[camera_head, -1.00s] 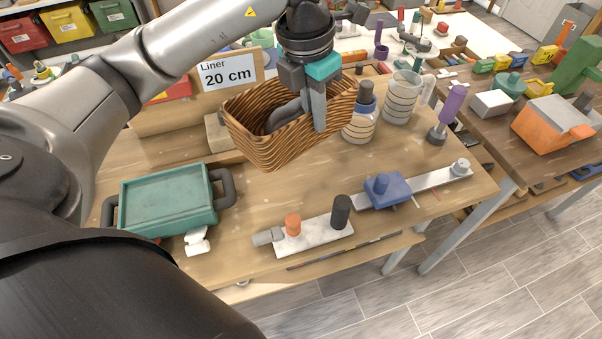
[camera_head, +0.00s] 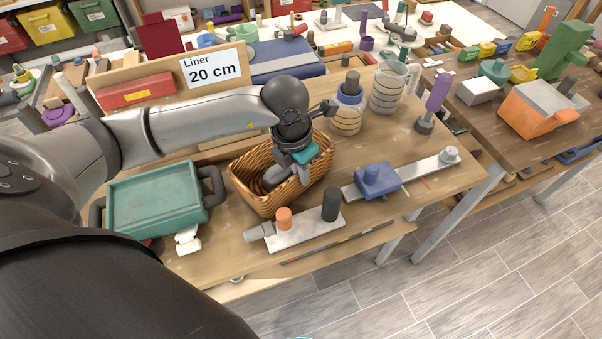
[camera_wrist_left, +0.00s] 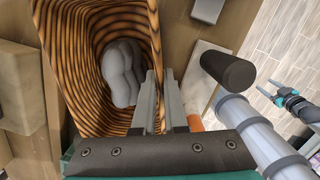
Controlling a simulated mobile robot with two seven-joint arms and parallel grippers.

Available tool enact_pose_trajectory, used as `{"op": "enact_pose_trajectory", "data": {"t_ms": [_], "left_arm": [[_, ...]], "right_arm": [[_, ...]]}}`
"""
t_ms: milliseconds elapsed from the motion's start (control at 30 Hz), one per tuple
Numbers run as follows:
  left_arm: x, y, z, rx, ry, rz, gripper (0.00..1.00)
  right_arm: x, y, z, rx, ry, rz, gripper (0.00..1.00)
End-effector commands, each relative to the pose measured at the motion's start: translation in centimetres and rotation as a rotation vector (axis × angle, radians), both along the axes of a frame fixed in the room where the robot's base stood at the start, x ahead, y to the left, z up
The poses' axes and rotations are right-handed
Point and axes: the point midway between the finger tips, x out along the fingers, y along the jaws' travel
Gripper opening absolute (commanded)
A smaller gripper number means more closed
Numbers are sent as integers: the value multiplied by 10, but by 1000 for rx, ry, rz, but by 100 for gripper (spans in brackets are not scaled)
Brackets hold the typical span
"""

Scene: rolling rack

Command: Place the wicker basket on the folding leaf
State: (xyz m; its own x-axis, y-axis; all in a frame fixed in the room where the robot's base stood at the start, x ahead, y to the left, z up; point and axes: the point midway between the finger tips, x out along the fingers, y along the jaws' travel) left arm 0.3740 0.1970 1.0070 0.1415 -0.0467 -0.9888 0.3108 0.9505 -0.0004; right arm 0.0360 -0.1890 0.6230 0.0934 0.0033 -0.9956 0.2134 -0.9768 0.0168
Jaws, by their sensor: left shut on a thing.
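The wicker basket (camera_head: 252,186) is on or just above the wooden table; contact underneath cannot be made out. It holds a grey lumpy object (camera_wrist_left: 121,72). My left gripper (camera_head: 304,174) is shut on the basket's right wall, also seen at the basket's edge in the left wrist view (camera_wrist_left: 163,103). A small teal and dark part over the floor in the left wrist view looks like my right gripper (camera_wrist_left: 290,99); its jaws are too small to read. I cannot tell which surface is the folding leaf.
A white plate with an orange knob (camera_head: 284,219) and black cylinder (camera_head: 331,204) lies close in front of the basket. A blue block on a rail (camera_head: 378,180) is to the right, a green tray (camera_head: 155,205) left. Ringed jars (camera_head: 348,108) stand behind.

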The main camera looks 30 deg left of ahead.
Motion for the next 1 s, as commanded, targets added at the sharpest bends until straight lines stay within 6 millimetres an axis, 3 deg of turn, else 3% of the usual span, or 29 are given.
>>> {"op": "enact_pose_trajectory", "data": {"t_ms": [233,267,300,533,867,1000], "left_arm": [[0,0,-9,-1,-2,0,0],[-1,0,-10,-1,1,0,11],[-1,0,-10,-1,1,0,16],[0,0,-9,0,0,1,40],[0,0,-14,0,0,1,40],[-2,1,9,1,-5,-2,40]], "right_arm": [[0,0,0,0,0,0,63],[0,0,0,0,0,0,63],[0,0,0,0,0,-1,63],[0,0,0,0,1,-1,63],[-1,0,-2,0,2,-1,63],[-1,0,-1,0,2,-1,63]]}}
